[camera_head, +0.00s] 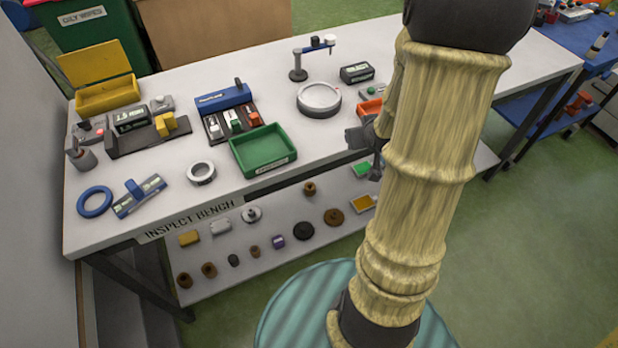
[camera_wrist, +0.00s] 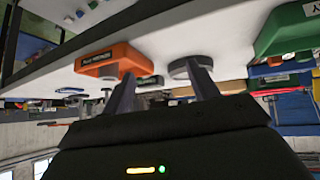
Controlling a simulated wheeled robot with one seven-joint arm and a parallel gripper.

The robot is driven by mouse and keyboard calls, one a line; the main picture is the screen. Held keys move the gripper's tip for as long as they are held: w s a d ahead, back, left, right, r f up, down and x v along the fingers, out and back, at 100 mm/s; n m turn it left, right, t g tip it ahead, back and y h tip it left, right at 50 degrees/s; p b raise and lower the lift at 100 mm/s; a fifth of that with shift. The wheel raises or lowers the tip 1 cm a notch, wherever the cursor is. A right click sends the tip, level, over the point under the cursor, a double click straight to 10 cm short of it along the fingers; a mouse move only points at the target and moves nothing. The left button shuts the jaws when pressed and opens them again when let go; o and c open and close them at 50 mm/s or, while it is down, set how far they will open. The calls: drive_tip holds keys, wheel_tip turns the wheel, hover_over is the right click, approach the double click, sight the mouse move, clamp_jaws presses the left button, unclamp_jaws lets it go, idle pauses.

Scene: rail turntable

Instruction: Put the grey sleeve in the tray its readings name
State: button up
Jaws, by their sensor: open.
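A grey ring-shaped sleeve (camera_head: 201,173) lies flat near the front edge of the white bench, left of the green tray (camera_head: 262,150). An orange tray (camera_head: 369,108) stands farther right, partly hidden by my arm; it also shows in the wrist view (camera_wrist: 114,62). A yellow bin (camera_head: 108,94) with a raised lid stands at the back left. The trays' labels are too small to read surely. My gripper (camera_head: 368,138) is beside the bench's front edge near the orange tray, well right of the sleeve. In the wrist view its fingers (camera_wrist: 163,82) are apart with nothing held.
A round turntable (camera_head: 319,99), a stand (camera_head: 298,70) and a black display box (camera_head: 357,73) stand behind the trays. A lower shelf holds several small parts.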

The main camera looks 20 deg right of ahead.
drive_tip(key=s+a+r+n+g+y, duration=0.1)
drive_tip(key=s+a+g, duration=0.2)
drive_tip(key=a, duration=0.6)
drive_tip(key=s+a+r+g+y, duration=0.1)
drive_tip(key=s+a+g, duration=0.1)
drive_tip(key=s+a, duration=0.4)
drive_tip(key=a, duration=0.3)
drive_tip(key=shift+s+a+r+n+g, duration=0.25)
drive_tip(key=shift+s+n+g, duration=0.15)
drive_tip(key=p+v, duration=0.2)
drive_tip(key=w+p+v, duration=0.1)
drive_tip(key=p+v, duration=0.2)
drive_tip(key=shift+w+d+r+p, duration=0.1)
drive_tip(key=shift+d+r+p, duration=0.05)
drive_tip(key=shift+r+p, duration=0.2)
